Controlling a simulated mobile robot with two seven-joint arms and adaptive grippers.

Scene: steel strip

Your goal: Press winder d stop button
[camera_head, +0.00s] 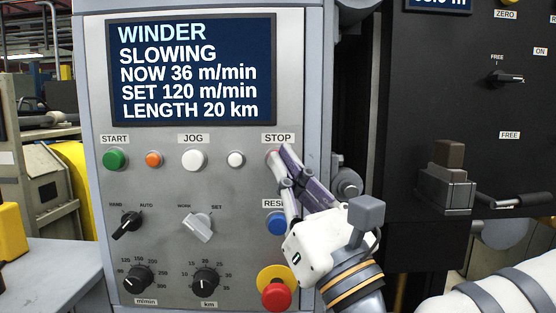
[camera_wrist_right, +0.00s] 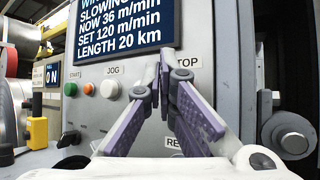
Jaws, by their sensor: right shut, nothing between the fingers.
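The grey winder panel (camera_head: 150,245) has a STOP label (camera_head: 278,138) at its upper right. The red stop button (camera_head: 269,155) shows only as a sliver of its edge, behind my fingertips. My right gripper (camera_head: 279,152) is shut and empty, its tips at the button just below the label. They look to be touching it, though the exact contact is hidden. The wrist view also shows the closed fingertips (camera_wrist_right: 166,60) beside the STOP label. The display (camera_head: 190,70) reads WINDER SLOWING, NOW 36 m/min, SET 120 m/min, LENGTH 20 km. My left gripper is out of view.
Left of STOP are a green START button (camera_head: 115,159), an orange button (camera_head: 153,159) and a white JOG button (camera_head: 194,159). A blue reset button (camera_head: 277,223) and a red emergency stop (camera_head: 277,294) sit below, close to my gripper. A black panel (camera_head: 440,100) stands right.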

